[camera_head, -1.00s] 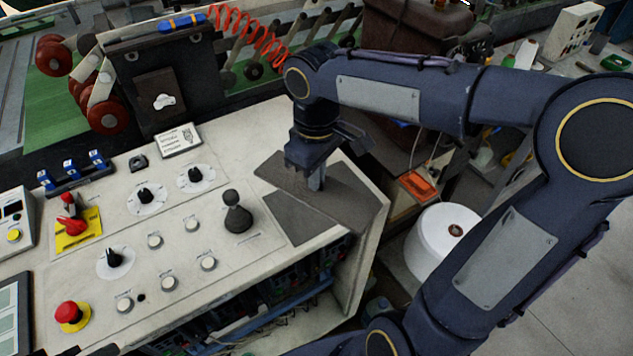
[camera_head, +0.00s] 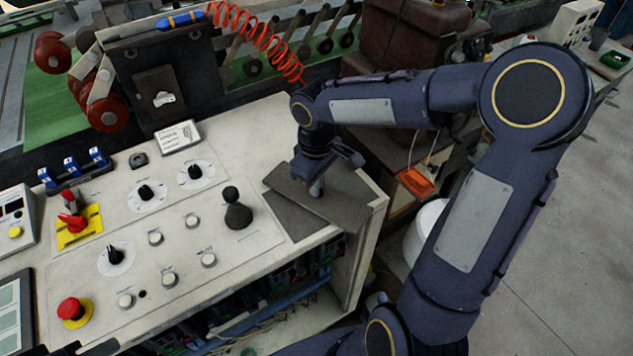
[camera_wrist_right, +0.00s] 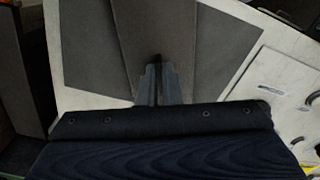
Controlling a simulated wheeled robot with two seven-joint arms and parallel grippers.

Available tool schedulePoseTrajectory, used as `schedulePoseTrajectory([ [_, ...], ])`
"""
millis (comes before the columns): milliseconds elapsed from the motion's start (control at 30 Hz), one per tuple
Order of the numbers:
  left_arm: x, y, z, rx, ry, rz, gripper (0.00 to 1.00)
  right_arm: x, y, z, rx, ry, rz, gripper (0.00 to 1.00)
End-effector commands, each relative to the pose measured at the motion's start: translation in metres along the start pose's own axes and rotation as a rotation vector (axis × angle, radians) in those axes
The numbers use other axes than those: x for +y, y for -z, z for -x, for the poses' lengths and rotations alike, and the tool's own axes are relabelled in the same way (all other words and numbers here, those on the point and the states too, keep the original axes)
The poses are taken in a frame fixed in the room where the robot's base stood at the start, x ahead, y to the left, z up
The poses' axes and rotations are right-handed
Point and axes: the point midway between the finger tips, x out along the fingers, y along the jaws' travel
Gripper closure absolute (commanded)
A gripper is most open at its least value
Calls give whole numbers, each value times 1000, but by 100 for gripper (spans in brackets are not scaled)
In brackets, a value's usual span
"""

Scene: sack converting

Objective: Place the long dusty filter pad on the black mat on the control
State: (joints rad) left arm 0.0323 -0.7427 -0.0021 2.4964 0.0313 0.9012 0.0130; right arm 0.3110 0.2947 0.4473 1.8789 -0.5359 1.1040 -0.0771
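The long filter pad (camera_head: 340,207) is a flat dark grey strip. It lies diagonally across the black mat (camera_head: 290,222), a dark sheet on the right end of the pale control panel, and covers its middle. In the right wrist view the pad (camera_wrist_right: 150,25) runs between the mat's bare parts (camera_wrist_right: 88,45). My right gripper (camera_head: 316,188) points down at the pad's middle. Its fingers (camera_wrist_right: 157,78) are close together and look shut on the pad. I cannot tell whether the pad rests fully on the mat. My left gripper is not in view.
A black joystick (camera_head: 236,210) stands left of the mat, with knobs and a red emergency button (camera_head: 72,310) further left. The panel's right edge is close to the pad's end. An orange coiled hose (camera_head: 250,35) is behind.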

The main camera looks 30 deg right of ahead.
Motion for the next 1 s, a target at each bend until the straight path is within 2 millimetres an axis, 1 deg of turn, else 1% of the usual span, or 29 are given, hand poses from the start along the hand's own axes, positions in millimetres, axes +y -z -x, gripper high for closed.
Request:
schedulePoseTrajectory([
  [67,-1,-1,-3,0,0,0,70,0,0,-4,0,0,0,100],
  [100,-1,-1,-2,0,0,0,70,0,0,-3,1,0,0,93],
  [233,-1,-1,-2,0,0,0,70,0,0,-2,0,0,0,76],
  [267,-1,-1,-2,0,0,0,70,0,0,-2,0,0,0,74],
  [500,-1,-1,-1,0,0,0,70,0,0,-2,0,0,0,74],
  [633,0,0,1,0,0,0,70,0,0,5,1,-1,-1,74],
  [767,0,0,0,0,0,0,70,1,1,25,5,-4,-2,74],
  [1000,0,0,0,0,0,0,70,0,1,78,6,-3,-1,74],
])
